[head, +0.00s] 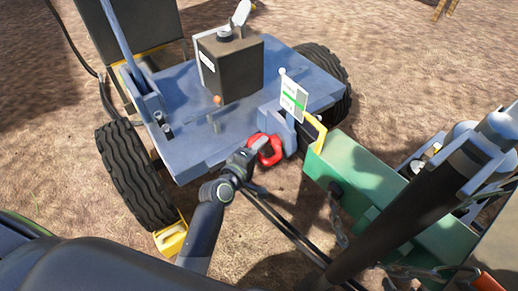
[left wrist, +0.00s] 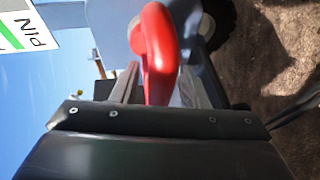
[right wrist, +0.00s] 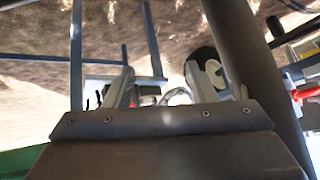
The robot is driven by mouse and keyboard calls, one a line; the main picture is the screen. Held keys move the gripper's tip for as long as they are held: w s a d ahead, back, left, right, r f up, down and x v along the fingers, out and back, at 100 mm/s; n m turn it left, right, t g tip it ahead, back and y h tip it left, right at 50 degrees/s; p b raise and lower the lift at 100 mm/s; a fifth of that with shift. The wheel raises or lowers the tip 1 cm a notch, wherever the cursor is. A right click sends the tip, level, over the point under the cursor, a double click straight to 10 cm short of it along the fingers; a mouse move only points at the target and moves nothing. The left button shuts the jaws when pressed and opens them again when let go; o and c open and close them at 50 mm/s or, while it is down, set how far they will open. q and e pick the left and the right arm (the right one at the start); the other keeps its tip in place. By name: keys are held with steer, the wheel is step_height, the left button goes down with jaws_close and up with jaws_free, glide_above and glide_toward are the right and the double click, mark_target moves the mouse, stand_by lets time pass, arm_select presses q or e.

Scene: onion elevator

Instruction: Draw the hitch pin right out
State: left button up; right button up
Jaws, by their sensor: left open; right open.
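The hitch pin's red loop handle (head: 265,150) is at the rear edge of the blue wagon deck, beside the end of the green drawbar (head: 365,175). The pin's shank is hidden. My left gripper (head: 254,160) is at the handle, coming from the near left. In the left wrist view the red handle (left wrist: 158,50) stands between the two open fingers of the left gripper (left wrist: 158,88); contact with either finger cannot be told. My right gripper (right wrist: 165,88) is open, with no object held between its fingers.
A white tag with a green stripe (head: 293,98) stands just behind the handle; its word PIN (left wrist: 38,30) shows in the left wrist view. A dark box (head: 230,68) and a small orange-topped lever (head: 216,101) are on the deck (head: 185,150). Black tires flank it.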

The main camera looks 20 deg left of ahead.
arm_select(q)
jaws_close()
steer(key=s+a, duration=0.8)
steer(key=s, duration=0.2)
steer(key=shift+s, duration=0.3)
arm_select(e)
steer(key=shift+s+a+f, duration=0.15)
steer(key=shift+s+a, duration=0.55)
steer(key=shift+s, duration=0.35)
arm_select(q)
steer(key=shift+a+f, duration=0.1)
jaws_free()
steer(key=shift+s+a, duration=0.1)
arm_select(e)
steer(key=shift+a, duration=0.1)
